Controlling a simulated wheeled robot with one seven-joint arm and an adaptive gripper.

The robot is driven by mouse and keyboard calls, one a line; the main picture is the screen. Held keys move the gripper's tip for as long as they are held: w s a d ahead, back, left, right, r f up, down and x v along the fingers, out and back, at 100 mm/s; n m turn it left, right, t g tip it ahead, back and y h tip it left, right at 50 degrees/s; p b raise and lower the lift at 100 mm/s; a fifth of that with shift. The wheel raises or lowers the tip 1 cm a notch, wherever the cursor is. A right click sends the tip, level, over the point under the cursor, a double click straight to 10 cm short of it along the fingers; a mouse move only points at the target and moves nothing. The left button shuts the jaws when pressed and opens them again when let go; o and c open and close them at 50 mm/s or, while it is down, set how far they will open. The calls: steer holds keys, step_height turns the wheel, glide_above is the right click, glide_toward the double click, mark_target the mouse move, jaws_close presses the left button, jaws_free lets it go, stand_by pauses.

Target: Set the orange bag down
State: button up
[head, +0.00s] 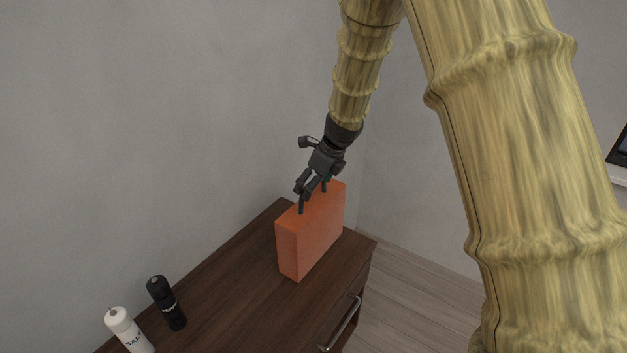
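The orange bag (317,239) is a boxy, upright shape near the far end of the dark wooden cabinet (235,283). It appears to stand on the cabinet top, and I see no clear gap under it. My gripper (313,198) points down at the bag's top from above. Its two dark fingers are spread apart, with the tips at or just over the top of the bag. I see nothing clamped between them. No handle is clearly visible, and contact between fingertips and bag is hard to judge.
A black pepper shaker (167,303) and a white salt shaker (129,331) stand at the near left of the cabinet top. A grey wall runs close behind the cabinet. Bare wood lies between the shakers and the bag. A metal handle (341,326) is on the cabinet front.

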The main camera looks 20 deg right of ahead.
steer(key=shift+f, duration=0.25)
steer(key=shift+a, duration=0.1)
steer(key=o, duration=2)
steer(key=b+v, duration=0.4)
steer(key=v, duration=0.8)
